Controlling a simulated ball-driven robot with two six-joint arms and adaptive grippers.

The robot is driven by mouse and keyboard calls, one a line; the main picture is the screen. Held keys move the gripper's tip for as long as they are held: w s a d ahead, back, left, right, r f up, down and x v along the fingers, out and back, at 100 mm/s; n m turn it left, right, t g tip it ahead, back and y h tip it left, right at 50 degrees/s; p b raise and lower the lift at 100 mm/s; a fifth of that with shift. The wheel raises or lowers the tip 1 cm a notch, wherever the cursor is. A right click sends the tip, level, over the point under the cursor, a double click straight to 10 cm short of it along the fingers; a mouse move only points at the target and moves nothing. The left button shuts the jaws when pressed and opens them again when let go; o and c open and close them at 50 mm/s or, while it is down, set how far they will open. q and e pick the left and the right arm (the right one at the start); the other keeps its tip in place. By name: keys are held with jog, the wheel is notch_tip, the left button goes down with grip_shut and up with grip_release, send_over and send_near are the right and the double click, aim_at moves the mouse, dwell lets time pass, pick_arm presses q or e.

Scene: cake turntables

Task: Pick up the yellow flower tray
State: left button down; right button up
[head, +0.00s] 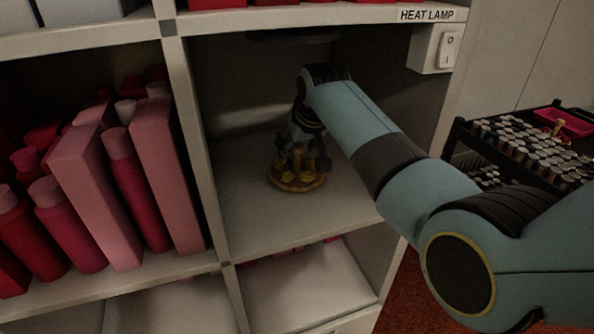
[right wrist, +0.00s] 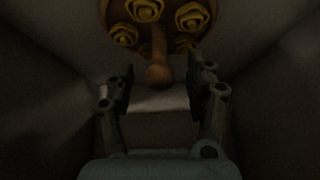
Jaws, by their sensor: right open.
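The yellow flower tray (head: 297,181) is a small round brown tray with yellow flowers, standing on the shelf of the middle compartment in the head view. In the right wrist view the tray (right wrist: 208,42) is at the top, with several yellow roses and a knobbed handle (right wrist: 158,72) pointing towards my gripper. My right gripper (head: 305,165) is right at the tray in the head view, partly covering it. In the right wrist view the open fingers (right wrist: 158,88) stand on either side of the handle, with gaps to it. My left gripper is not in view.
Compartment walls (head: 192,150) stand close on both sides, with a dark round fixture (head: 292,37) overhead. Red and pink bottles and boxes (head: 130,190) fill the left compartment. A heat lamp switch (head: 448,49) is at upper right. A black cart (head: 530,140) with many small items stands right.

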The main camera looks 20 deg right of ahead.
grip_shut()
jog(key=shift+r, duration=0.15)
dwell(0.5)
